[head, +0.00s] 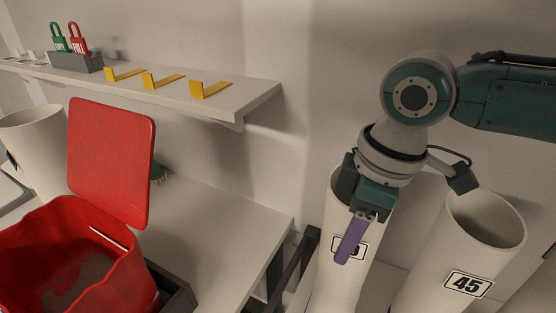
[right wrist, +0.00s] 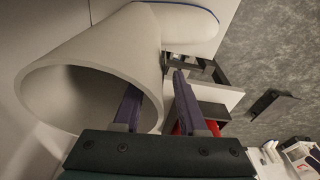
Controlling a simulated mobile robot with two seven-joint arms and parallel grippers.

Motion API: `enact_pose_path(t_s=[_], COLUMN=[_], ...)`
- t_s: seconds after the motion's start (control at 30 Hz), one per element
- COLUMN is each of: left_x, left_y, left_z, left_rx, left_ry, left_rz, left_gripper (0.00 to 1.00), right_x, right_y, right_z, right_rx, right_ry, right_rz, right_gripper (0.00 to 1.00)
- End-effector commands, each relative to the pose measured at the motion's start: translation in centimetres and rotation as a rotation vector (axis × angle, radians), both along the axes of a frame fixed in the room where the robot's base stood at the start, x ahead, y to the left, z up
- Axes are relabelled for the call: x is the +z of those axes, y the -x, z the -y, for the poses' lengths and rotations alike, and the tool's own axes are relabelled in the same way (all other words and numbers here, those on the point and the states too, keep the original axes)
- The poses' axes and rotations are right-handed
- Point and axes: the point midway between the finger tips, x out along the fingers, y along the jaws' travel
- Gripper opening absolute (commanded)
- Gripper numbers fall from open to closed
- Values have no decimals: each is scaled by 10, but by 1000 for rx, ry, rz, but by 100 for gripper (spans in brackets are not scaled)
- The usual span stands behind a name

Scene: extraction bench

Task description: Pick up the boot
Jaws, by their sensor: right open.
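Two tall white boots stand side by side at the right of the head view. The right boot (head: 468,250) carries a label reading 45. The left boot (head: 335,285) has a label partly hidden by my gripper. My right gripper (head: 349,243) is open, pointing down in front of the left boot's upper part; its purple fingers overlap there. In the right wrist view, my right gripper (right wrist: 158,100) has one finger over the edge of a boot's wide opening and the other beyond its wall. I cannot tell whether they touch the boot (right wrist: 150,60). My left gripper is out of view.
A red bin (head: 130,275) with a raised red lid (head: 110,160) stands at the left by a pale bench (head: 210,220). A wall shelf (head: 255,98) holds padlocks (head: 79,40) and yellow brackets (head: 208,89). A dark frame (head: 290,270) runs close beside the left boot.

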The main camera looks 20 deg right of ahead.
Motion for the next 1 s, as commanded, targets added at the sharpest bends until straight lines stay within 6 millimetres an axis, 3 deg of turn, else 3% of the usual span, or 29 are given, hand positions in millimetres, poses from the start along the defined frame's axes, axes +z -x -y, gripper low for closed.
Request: enact_pose_path(t_s=[0.1, 0.47, 1.0], left_x=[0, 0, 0], left_y=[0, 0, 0], left_z=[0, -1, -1], left_rx=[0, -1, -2], left_ry=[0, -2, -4], left_rz=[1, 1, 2], left_gripper=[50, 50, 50], right_x=[0, 0, 0], right_y=[0, 0, 0], right_z=[0, 0, 0], right_rx=[0, 0, 1], right_ry=[0, 0, 0], right_rz=[0, 0, 0], right_gripper=[39, 0, 0])
